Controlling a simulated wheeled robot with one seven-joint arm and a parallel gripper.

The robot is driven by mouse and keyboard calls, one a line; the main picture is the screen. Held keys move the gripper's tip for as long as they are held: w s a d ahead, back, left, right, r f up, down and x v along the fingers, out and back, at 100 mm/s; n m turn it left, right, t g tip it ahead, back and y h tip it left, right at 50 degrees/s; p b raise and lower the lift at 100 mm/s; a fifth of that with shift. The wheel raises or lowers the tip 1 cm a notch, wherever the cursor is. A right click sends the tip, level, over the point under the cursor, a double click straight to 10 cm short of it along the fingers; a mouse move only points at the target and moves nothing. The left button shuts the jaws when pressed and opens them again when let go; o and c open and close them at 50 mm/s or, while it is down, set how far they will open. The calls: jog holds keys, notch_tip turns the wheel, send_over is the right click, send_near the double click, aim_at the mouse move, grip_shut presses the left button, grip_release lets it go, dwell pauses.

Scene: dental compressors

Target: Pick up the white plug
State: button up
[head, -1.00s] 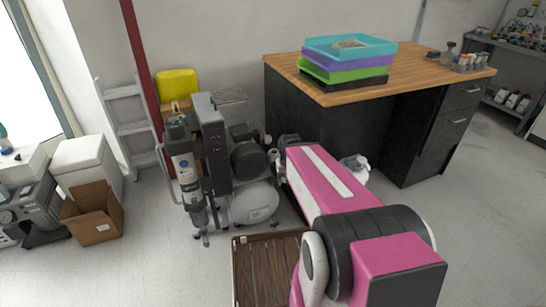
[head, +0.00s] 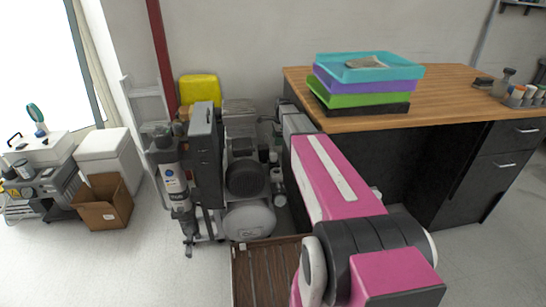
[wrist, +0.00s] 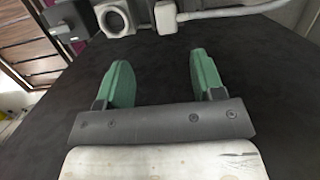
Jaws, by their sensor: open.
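I cannot pick out the white plug for sure in either view. In the wrist view my gripper (wrist: 163,80) shows two green fingers spread apart with nothing between them. A dark, flat surface lies behind the fingers. A pale square part with a round opening (wrist: 114,18) and a pale bar-like part (wrist: 215,14) show at the top of that view; I cannot tell what they belong to. In the head view my pink arm reaches forward between the compressors and the desk, and my gripper is hidden behind it.
A compressor (head: 248,222) and a grey upright unit (head: 206,150) stand left of my arm. A slatted wooden platform (head: 262,275) is low in front. A black desk with a wooden top (head: 450,95) bears stacked coloured trays (head: 365,72) at right. An open cardboard box (head: 103,203) sits at left.

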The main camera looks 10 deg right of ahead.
send_over(274, 154)
jog(key=f, duration=0.5)
jog(key=shift+d+f, duration=0.15)
jog(key=shift+d, duration=0.15)
jog(key=shift+w+a+f, duration=0.15)
jog(key=shift+a+f, duration=0.05)
jog(key=shift+f, duration=1.15)
jog(key=shift+w+a+f, duration=0.1)
jog(key=shift+a+f, duration=0.1)
jog(key=shift+f, duration=1.1)
jog(key=shift+c, duration=0.3)
jog(key=c, duration=1)
